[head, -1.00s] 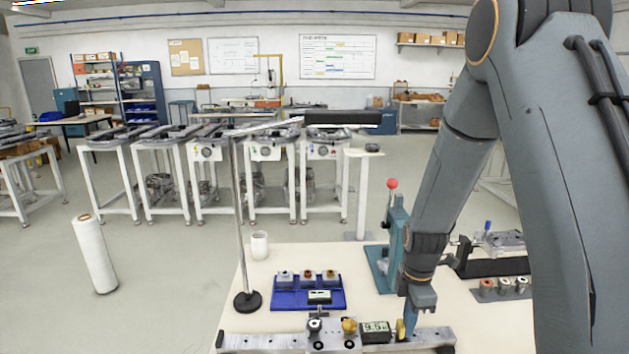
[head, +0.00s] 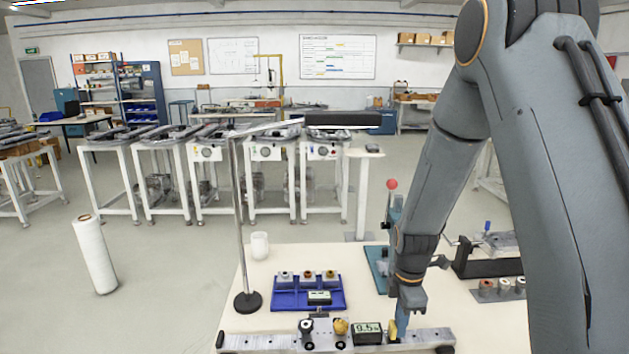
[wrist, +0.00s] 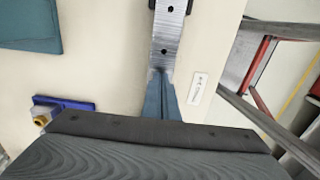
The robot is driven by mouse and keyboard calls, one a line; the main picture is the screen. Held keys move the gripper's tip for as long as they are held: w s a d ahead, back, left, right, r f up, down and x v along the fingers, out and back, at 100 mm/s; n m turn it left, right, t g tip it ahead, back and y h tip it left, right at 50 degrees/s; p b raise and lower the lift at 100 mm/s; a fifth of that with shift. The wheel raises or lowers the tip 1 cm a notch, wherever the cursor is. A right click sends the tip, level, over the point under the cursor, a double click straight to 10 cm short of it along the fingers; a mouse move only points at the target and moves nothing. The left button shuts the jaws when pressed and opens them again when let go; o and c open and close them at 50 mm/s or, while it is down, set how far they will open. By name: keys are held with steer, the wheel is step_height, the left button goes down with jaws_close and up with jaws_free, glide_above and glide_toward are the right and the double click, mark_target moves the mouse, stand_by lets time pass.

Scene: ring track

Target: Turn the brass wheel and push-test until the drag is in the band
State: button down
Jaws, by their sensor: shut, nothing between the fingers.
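The brass wheel (head: 341,327) sits on a grey carriage (head: 322,340) on the metal rail (head: 262,341) at the table's front. A small display (head: 367,333) right of the wheel seems to read 9.5. My gripper (head: 398,328) is shut and empty, pointing down at the rail just right of the display, with a yellow piece beside its tip. In the wrist view the shut fingers (wrist: 167,98) lie over the rail (wrist: 169,45). Whether they touch the carriage is hidden.
A blue tray (head: 278,303) with several small parts stands behind the rail. A lamp stand (head: 247,301), a white cup (head: 260,245) and a teal press (head: 378,262) are farther back. A rack of spools (head: 485,292) is at right. Bare table lies between tray and press.

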steer(key=shift+d+r+p, duration=0.45)
steer(key=shift+d+r, duration=0.05)
steer(key=shift+d, duration=0.3)
steer(key=shift+d+r+p, duration=0.45)
steer(key=shift+d+r, duration=0.05)
steer(key=shift+d, duration=0.25)
steer(key=shift+r, duration=0.1)
steer(key=shift+r+p, duration=2.45)
steer(key=shift+r, duration=1.05)
steer(key=s+a+m+b, duration=0.2)
steer(key=s+m+b, duration=0.3)
steer(key=s+m, duration=0.2)
steer(key=s+a+r+m+t+b, duration=0.1)
steer(key=s+a+m+b, duration=0.1)
steer(key=s+m+b, duration=0.2)
steer(key=shift+s+a+m+b, duration=0.4)
steer(key=shift+s+m, duration=1.5)
steer(key=shift+m, duration=1.8)
